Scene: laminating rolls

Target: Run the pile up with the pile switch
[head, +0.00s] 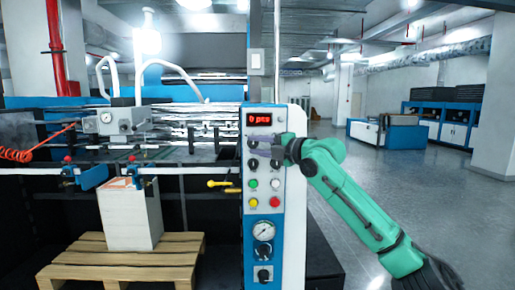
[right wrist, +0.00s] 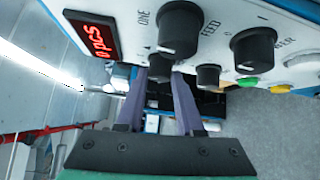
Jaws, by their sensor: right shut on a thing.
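The white control panel (head: 290,215) stands mid-picture with a red display reading 0 pcs. My right gripper (head: 277,150) is at its upper knobs. In the right wrist view its purple fingers (right wrist: 160,78) are shut on a small black knob (right wrist: 159,66), beside a larger knob (right wrist: 180,28). Part of the held knob is hidden by the fingers. I cannot read a label that names it as the pile switch. The pile (head: 130,220) is a white stack on a wooden pallet (head: 120,273), below the machine's feed head. My left gripper is not in view.
Other knobs (right wrist: 254,50) and (right wrist: 208,76) sit close to the fingers. Coloured buttons (head: 274,202), a gauge (head: 263,231) and a lower black switch (head: 263,274) are below on the panel. A yellow lever (head: 222,184) sticks out left.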

